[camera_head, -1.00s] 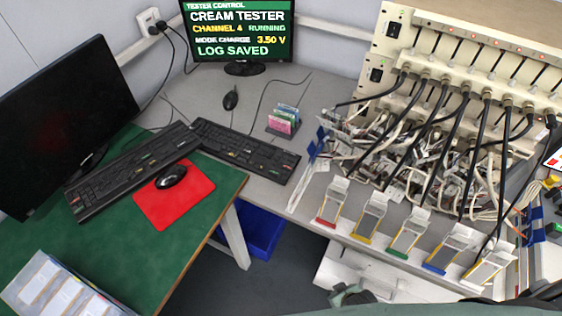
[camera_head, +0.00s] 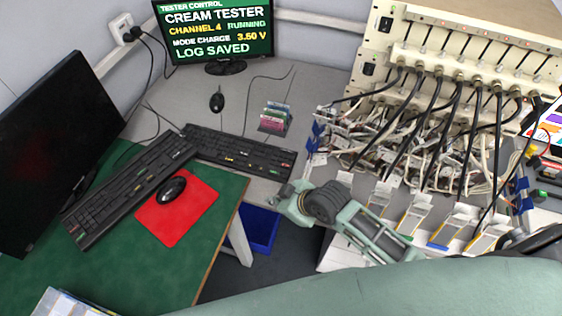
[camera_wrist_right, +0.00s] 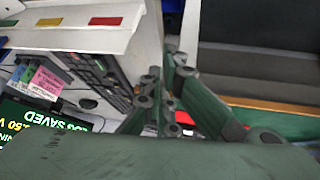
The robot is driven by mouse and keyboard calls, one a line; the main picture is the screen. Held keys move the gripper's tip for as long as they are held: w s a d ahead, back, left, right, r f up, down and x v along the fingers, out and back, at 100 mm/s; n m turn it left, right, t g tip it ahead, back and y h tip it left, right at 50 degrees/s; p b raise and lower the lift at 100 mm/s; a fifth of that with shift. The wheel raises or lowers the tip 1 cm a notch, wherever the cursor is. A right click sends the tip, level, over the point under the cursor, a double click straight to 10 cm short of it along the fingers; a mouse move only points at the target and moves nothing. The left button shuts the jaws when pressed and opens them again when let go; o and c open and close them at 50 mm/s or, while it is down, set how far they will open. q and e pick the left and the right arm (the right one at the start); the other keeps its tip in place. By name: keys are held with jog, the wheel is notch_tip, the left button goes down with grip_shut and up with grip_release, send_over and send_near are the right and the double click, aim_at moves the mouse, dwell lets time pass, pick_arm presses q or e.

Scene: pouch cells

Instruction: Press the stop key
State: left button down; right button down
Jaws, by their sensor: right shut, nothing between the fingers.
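The tester screen (camera_head: 218,30) reads CREAM TESTER, CHANNEL 4 RUNNING, LOG SAVED. A black keyboard (camera_head: 240,152) with a few coloured keys lies on the grey bench in front of it; it also shows in the right wrist view (camera_wrist_right: 98,72). I cannot read which key is stop. A second black keyboard (camera_head: 125,182) lies on the green desk, also with coloured keys. My right gripper (camera_head: 284,194) is shut and empty, just in front of the bench keyboard's right end, apparently above the bench edge. Its fingers show in the wrist view (camera_wrist_right: 160,92). My left gripper is not in view.
A holder of coloured cards (camera_head: 274,118) and a mouse (camera_head: 217,102) stand behind the bench keyboard. A cabled tester rack (camera_head: 450,40) and pouch cells (camera_head: 455,228) are at the right. A dark monitor (camera_head: 60,150) and red mouse pad (camera_head: 190,212) are at the left.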

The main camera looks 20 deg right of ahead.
jog(key=w+r+n+y, duration=0.1)
jog(key=w+r+n, duration=0.3)
jog(key=w, duration=0.4)
notch_tip(320, 180, up, 5)
jog(key=n+t, duration=0.2)
jog(key=n, duration=0.1)
send_over(286, 166)
jog(key=a, duration=0.2)
jog(key=shift+s+d+f+y+p, duration=0.15)
jog(key=shift+s+d+y+p, duration=0.1)
jog(key=shift+y+p, duration=0.1)
jog(key=shift+a+f, duration=0.1)
jog(key=shift+g, duration=0.3)
notch_tip(286, 166, down, 8)
jog(key=b, duration=0.6)
jog(key=shift+b, duration=0.35)
jog(key=shift+f+b, duration=0.3)
jog(key=shift+f, duration=0.05)
jog(key=shift+f, duration=0.4)
